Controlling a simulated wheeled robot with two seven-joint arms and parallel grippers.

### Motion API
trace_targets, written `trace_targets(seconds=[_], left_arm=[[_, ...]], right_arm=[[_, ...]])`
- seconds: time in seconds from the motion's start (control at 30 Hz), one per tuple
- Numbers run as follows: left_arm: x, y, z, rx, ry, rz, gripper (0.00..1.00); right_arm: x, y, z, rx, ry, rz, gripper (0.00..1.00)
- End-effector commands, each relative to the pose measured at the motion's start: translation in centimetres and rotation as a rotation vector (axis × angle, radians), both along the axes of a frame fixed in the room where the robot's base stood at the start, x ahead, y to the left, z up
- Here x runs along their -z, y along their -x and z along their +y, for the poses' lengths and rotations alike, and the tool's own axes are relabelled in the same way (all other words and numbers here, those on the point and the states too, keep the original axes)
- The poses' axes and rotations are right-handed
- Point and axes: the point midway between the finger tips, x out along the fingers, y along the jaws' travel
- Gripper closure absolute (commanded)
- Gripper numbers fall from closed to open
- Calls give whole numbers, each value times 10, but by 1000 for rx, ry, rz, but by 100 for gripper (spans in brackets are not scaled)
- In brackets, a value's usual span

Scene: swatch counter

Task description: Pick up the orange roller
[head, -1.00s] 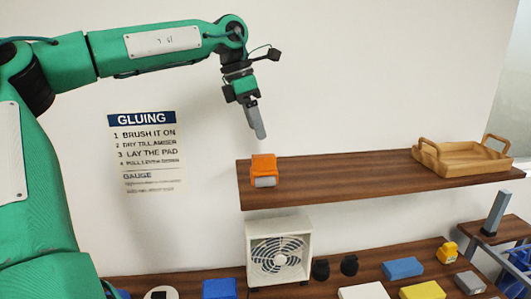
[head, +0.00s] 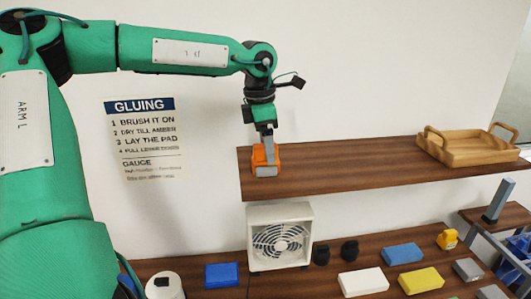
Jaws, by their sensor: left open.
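The orange roller (head: 259,158), an orange body with a grey lower front, sits near the left end of the upper wooden shelf (head: 340,165). My left gripper (head: 270,149) points down over it from above, with its fingers at the roller's height. It is open, and a finger hides part of the roller's upper front. I cannot tell whether the fingers touch it. My right gripper is not in view.
A wooden tray (head: 470,157) stands at the shelf's right end; the shelf between is clear. On the lower counter are a white box fan (head: 278,240), two black items (head: 350,251), a blue block (head: 403,254), a white block (head: 363,282) and a yellow block (head: 421,281).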

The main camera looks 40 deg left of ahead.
Motion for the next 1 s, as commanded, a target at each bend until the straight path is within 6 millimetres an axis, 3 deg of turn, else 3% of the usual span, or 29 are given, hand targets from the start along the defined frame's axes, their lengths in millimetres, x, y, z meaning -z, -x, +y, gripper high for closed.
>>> trace_targets(seconds=[0.1,0.3,0.63,0.9,1.0], left_arm=[[11,1,2,1,3,5,22],[37,0,2,0,1,5,22],[46,-1,1,0,2,1,22],[45,-1,1,0,1,1,73],[45,-1,1,0,1,1,76]], right_arm=[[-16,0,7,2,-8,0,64],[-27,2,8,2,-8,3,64],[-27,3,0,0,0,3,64],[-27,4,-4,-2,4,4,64],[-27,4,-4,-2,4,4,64]])
